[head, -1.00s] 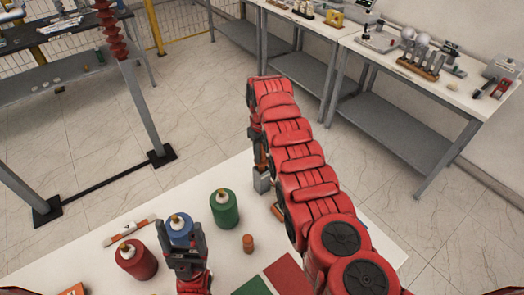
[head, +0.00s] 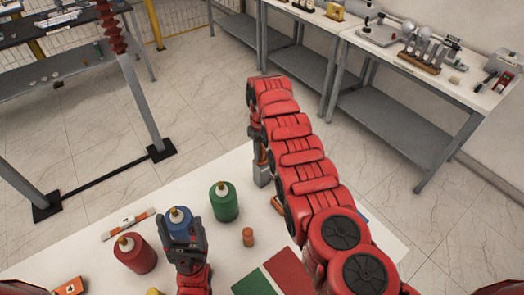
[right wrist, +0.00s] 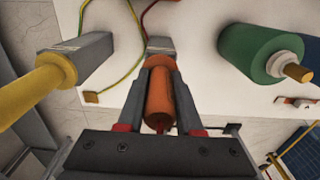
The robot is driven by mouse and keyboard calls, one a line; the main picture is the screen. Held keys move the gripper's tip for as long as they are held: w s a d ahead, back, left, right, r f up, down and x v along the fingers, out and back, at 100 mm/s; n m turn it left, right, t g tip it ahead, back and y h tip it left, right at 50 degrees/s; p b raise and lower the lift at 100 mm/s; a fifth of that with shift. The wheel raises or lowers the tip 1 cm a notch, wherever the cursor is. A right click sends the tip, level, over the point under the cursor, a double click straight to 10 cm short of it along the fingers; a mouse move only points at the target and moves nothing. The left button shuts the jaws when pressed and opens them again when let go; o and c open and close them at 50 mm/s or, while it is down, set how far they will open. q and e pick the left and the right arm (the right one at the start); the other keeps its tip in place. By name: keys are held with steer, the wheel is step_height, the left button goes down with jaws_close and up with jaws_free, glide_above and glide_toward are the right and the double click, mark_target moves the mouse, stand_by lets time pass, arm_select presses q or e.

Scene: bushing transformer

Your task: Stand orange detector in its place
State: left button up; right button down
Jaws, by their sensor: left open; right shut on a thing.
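The orange detector (right wrist: 160,100) is a cylinder held between the fingers of my right gripper (right wrist: 160,85) in the right wrist view. Its far end is at a grey block (right wrist: 160,47); I cannot tell whether it is seated in it. In the head view my right gripper (head: 257,140) hangs at the far table edge, partly hidden by my arm, above the grey block (head: 263,176). My left gripper (head: 184,238) is open, in front of a blue bottle (head: 180,217) and partly hiding it.
A yellow rod (right wrist: 35,92) extends from another grey block (right wrist: 90,55) beside my right gripper. Coloured cables lie nearby.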

steer(key=shift+f+b, duration=0.5)
steer(key=shift+f, duration=0.05)
stand_by(0.9)
steer(key=c, duration=0.5)
jaws_free()
steer(key=shift+r+p, duration=0.4)
steer(key=shift+r, duration=0.3)
step_height(320, 180, up, 5)
steer(key=shift+w+f+p, duration=0.1)
steer(key=shift+f+p, duration=0.1)
steer(key=shift+p, duration=0.4)
step_height(320, 180, up, 9)
steer(key=shift+f+b, duration=0.15)
steer(key=shift+b, duration=0.2)
steer(key=r, duration=0.1)
steer(key=r+p, duration=0.1)
steer(key=shift+s+d+r, duration=0.1)
steer(key=shift+s+r, duration=0.1)
steer(key=shift+r, duration=0.1)
